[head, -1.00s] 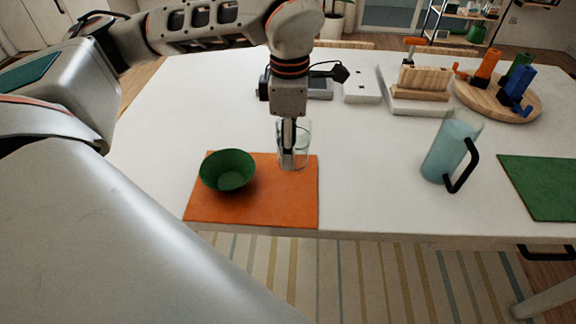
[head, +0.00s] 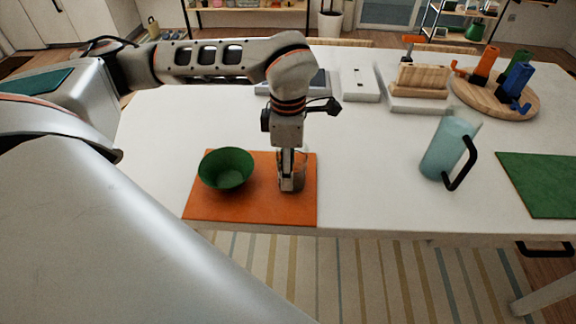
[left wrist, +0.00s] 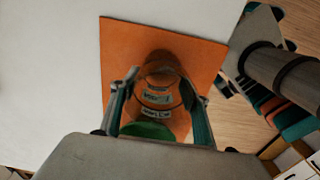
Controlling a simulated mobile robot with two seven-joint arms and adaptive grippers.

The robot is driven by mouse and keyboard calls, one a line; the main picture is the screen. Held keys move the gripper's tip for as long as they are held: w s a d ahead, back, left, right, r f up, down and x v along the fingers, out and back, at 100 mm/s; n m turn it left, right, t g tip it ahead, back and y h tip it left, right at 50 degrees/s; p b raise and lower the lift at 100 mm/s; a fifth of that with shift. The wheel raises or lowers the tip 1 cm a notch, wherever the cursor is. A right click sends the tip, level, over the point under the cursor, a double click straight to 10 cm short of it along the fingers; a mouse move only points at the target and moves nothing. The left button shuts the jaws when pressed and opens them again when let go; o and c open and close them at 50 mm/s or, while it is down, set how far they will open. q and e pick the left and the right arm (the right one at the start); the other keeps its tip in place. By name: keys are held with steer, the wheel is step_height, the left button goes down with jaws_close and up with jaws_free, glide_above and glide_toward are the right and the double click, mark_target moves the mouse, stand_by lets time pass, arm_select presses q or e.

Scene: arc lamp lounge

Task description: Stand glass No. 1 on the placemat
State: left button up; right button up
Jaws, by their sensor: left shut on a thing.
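My left gripper (head: 290,184) points down over the orange placemat (head: 240,211), shut on a clear glass (head: 300,183). The glass looks upright, over the right part of the mat, to the right of the green bowl (head: 226,169). Its base seems at or just above the mat; I cannot tell if it touches. In the left wrist view, the glass (left wrist: 158,88) sits between both fingers above the orange mat (left wrist: 120,45). Labels show there, but their text is too small to read. My right gripper is not in view.
A blue pitcher (head: 444,148) with a black handle stands to the right. A green mat (head: 540,185) lies at far right. A wooden board (head: 480,104) with coloured items and a rack (head: 420,82) stand at the back. The white table between the orange mat and pitcher is clear.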

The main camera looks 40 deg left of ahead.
arm_select(q)
steer(key=o, duration=1.3)
step_height(320, 180, up, 12)
steer(key=shift+r, duration=0.1)
